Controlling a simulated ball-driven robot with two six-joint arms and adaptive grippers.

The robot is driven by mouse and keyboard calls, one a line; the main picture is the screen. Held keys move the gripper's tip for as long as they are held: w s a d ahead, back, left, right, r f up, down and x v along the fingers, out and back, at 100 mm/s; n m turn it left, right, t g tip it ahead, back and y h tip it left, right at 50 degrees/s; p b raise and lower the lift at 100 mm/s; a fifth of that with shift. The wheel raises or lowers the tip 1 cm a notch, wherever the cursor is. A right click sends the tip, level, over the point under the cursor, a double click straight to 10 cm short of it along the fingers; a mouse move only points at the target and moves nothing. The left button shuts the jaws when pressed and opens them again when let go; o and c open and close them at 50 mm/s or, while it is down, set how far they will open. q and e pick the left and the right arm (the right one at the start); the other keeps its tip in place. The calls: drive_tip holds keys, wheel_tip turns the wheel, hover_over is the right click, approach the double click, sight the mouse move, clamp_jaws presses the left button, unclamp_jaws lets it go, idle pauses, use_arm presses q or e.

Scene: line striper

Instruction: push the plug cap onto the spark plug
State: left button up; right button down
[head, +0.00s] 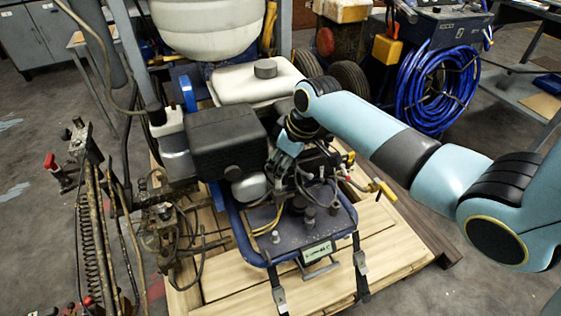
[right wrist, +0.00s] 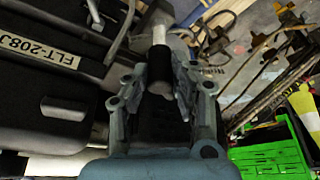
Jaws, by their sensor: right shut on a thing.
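My right gripper (right wrist: 160,82) reaches down into the engine of the line striper and is shut on the black cylindrical plug cap (right wrist: 158,64). The cap lies between the two fingers in the right wrist view. A short pale piece (right wrist: 159,34) shows just beyond the cap's far end; it may be the spark plug, but I cannot tell whether it is inside the cap or only in line with it. In the head view my right gripper (head: 287,156) is small beside the engine, and I cannot make out the cap or plug there. My left gripper is not in view.
The black engine box (head: 225,142) stands close left of my right gripper. The white tank (head: 258,82) is behind it. A blue tray (head: 318,228) with fittings lies in front, on a wooden pallet (head: 392,232). Hoses and levers crowd the left.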

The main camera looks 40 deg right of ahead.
drive_tip(key=shift+f+b, duration=0.75)
drive_tip(key=shift+f, duration=0.9)
idle(0.6)
drive_tip(key=c, duration=0.7)
unclamp_jaws()
drive_tip(key=p+v, duration=0.7)
drive_tip(key=p, duration=0.1)
idle(0.4)
idle(0.5)
